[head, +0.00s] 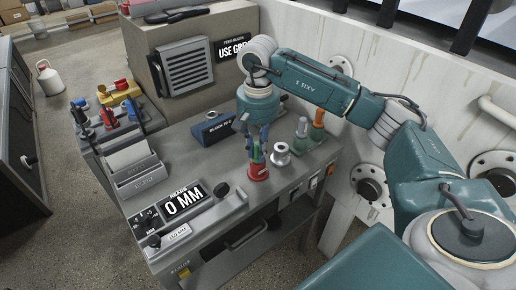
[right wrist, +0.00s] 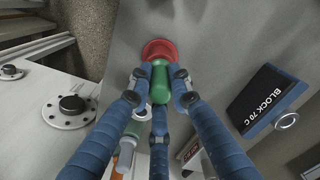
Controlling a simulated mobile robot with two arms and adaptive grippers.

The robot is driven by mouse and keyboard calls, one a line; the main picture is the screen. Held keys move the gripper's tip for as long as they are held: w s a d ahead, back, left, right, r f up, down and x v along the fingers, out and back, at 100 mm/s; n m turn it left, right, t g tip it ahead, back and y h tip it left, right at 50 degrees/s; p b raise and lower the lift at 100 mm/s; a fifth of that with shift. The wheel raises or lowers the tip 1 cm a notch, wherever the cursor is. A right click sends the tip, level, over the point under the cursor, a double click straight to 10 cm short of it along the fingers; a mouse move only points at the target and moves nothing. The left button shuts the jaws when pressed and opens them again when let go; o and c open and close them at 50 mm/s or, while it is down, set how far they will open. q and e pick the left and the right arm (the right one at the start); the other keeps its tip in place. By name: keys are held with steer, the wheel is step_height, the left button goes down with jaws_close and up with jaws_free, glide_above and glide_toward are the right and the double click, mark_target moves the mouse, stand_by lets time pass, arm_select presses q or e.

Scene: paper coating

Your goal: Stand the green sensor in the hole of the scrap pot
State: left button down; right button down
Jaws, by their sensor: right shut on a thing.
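The green sensor (right wrist: 160,84) is between the blue fingers of my right gripper (right wrist: 158,88), which is shut on it. In the head view the gripper (head: 256,148) is at the red scrap pot (head: 258,173), and the green sensor (head: 256,153) shows just above the pot. In the right wrist view the red pot (right wrist: 160,47) lies right beyond the sensor's far end. The fingers and sensor hide the hole, so I cannot tell whether the sensor's end is in it. My left gripper is not in view.
A dark blue block (head: 213,130) is behind left. A "0 MM" display (head: 184,201) stands at front left.

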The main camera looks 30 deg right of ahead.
steer(key=c, duration=1.5)
jaws_free()
step_height(320, 180, up, 12)
